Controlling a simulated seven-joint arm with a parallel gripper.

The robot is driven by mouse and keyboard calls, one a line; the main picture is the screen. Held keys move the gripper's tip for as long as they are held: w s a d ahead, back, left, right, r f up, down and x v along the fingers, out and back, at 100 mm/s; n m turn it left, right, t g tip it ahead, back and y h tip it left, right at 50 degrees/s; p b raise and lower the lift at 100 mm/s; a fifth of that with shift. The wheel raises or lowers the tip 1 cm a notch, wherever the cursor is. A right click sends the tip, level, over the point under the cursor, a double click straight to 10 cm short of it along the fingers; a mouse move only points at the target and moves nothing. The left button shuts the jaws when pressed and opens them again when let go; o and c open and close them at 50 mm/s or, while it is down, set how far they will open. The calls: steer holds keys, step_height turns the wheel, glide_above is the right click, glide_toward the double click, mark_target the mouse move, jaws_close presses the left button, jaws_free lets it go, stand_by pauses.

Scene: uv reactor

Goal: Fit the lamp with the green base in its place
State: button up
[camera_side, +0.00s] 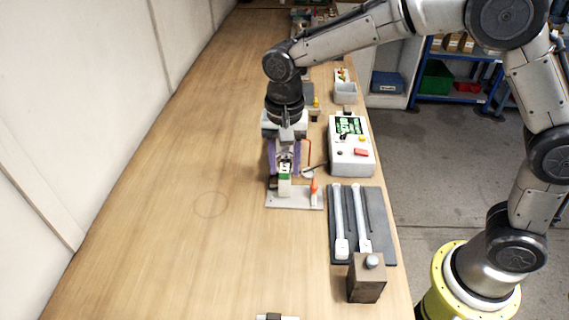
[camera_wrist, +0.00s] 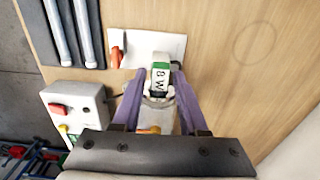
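A white piece with a green band and an "8 W" label, seemingly the green base of the lamp (camera_wrist: 160,78), is between my fingers in the wrist view. In the side view the green and white base (camera_side: 284,178) shows at the rear edge of a pale plate (camera_side: 277,201). My gripper (camera_side: 284,168) points down, its purple fingers on either side of the base. The fingers also show in the wrist view (camera_wrist: 160,78). They look open, with a gap beside the base. The lamp's tube and the seat's inside are hidden.
An orange lever (camera_side: 314,188) stands on the plate's right. A control box (camera_side: 350,150) is right of my gripper. A dark rack (camera_side: 379,230) with two white tubes and a brown block (camera_side: 366,280) are nearer. The bench's left is clear.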

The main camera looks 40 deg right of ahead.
steer(key=shift+o, duration=1.2)
steer(key=shift+r, duration=0.1)
step_height(320, 180, up, 14)
steer(key=shift+f, duration=0.2)
steer(key=shift+s, duration=0.1)
